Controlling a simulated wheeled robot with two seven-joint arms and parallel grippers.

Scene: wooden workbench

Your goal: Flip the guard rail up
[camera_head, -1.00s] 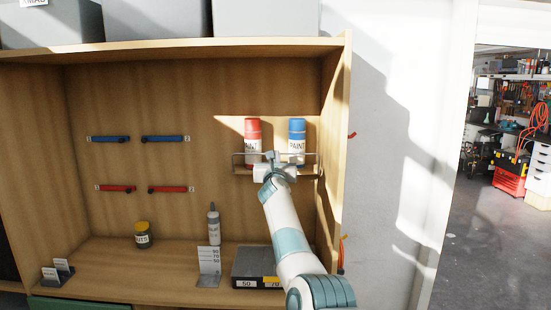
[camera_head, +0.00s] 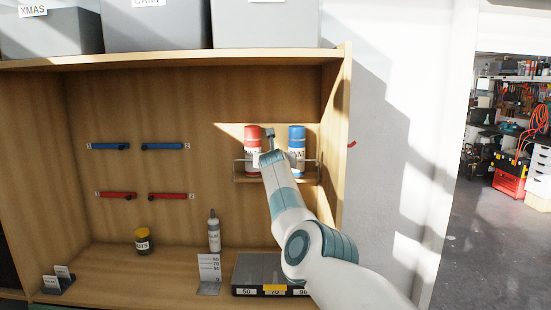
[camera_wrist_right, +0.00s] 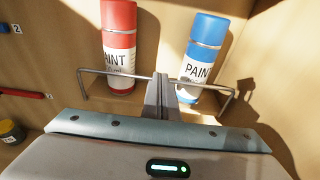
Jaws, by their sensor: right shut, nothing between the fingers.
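The guard rail (camera_head: 308,161) is a thin metal wire bar along the front of a small wall shelf (camera_head: 246,180). It stands up in front of a red paint can (camera_head: 252,136) and a blue paint can (camera_head: 297,134). In the right wrist view the rail (camera_wrist_right: 118,73) crosses the lower part of both cans. My right gripper (camera_head: 270,132) is shut and empty, pointing up between the cans. In the right wrist view its fingers (camera_wrist_right: 161,82) overlap the rail's middle; I cannot tell if they touch it. My left gripper is out of view.
Blue handles (camera_head: 163,146) and red handles (camera_head: 168,196) are on the back panel at left. A jar (camera_head: 142,240), a glue bottle (camera_head: 213,232), a number card (camera_head: 208,272) and a dark case (camera_head: 250,275) stand below. The cabinet's right side wall (camera_head: 340,130) is close to my right arm.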

